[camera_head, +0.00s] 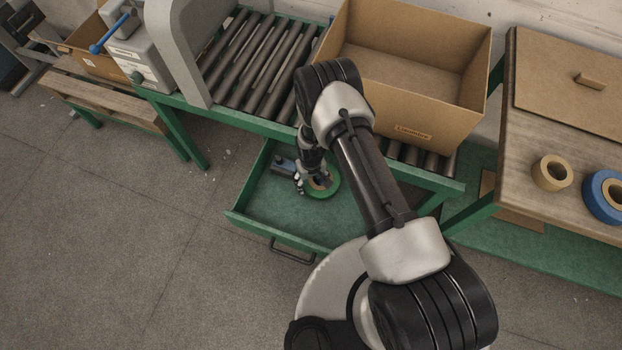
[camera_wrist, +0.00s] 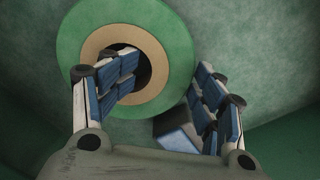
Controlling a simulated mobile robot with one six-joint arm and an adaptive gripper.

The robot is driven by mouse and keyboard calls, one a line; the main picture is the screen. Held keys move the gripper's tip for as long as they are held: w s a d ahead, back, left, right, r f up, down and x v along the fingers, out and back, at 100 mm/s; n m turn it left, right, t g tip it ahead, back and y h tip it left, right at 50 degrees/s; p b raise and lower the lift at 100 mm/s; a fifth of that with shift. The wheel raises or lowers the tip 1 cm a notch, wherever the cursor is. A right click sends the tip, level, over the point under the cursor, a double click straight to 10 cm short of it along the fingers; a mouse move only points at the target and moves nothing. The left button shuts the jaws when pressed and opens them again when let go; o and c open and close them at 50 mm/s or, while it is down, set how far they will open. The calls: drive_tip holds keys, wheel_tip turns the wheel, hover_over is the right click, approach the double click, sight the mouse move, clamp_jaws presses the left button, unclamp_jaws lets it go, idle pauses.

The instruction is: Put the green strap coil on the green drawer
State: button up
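The green strap coil (camera_head: 331,190), a green ring with a tan core, lies flat on the floor of the open green drawer (camera_head: 262,212). My gripper (camera_head: 311,183) is down in the drawer at the coil. In the wrist view the coil (camera_wrist: 182,50) is ahead of my gripper (camera_wrist: 166,72). The left finger reaches into the coil's hole. The right finger is outside its right edge. The fingers are apart, with a gap showing between the left finger and the hole's edge. Part of the coil is hidden behind the fingers.
A blue-and-grey object (camera_head: 283,163) lies in the drawer beside the coil. A roller conveyor (camera_head: 245,62) with a large open cardboard box (camera_head: 450,75) stands above the drawer. A tan roll (camera_head: 552,173) and a blue roll (camera_head: 604,195) are on the right table. The drawer's front is clear.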

drive_tip(key=shift+r, duration=0.1)
drive_tip(key=shift+w+r+p, duration=0.1)
drive_tip(key=shift+r+p, duration=0.5)
drive_tip(key=shift+p, duration=0.1)
wheel_tip(320, 180, up, 12)
drive_tip(key=p, duration=0.3)
drive_tip(key=shift+p, duration=0.3)
